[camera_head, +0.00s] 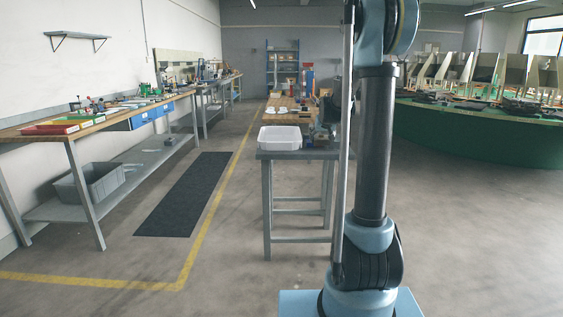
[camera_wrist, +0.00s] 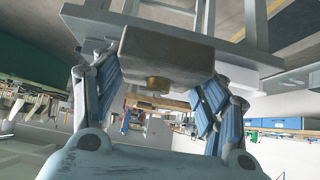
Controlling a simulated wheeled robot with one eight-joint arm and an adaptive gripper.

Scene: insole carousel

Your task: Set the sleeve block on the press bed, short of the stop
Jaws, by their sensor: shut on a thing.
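In the wrist view my gripper (camera_wrist: 160,76) is shut on a grey-brown block, taken to be the sleeve block (camera_wrist: 165,50), with one finger pad on each side.
A white tray (camera_head: 280,138) stands on the near left of the grey table (camera_head: 285,155), with small dark objects (camera_head: 320,140) to its right. A long workbench (camera_head: 75,128) lines the left wall. A green round platform (camera_head: 470,135) stands right.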

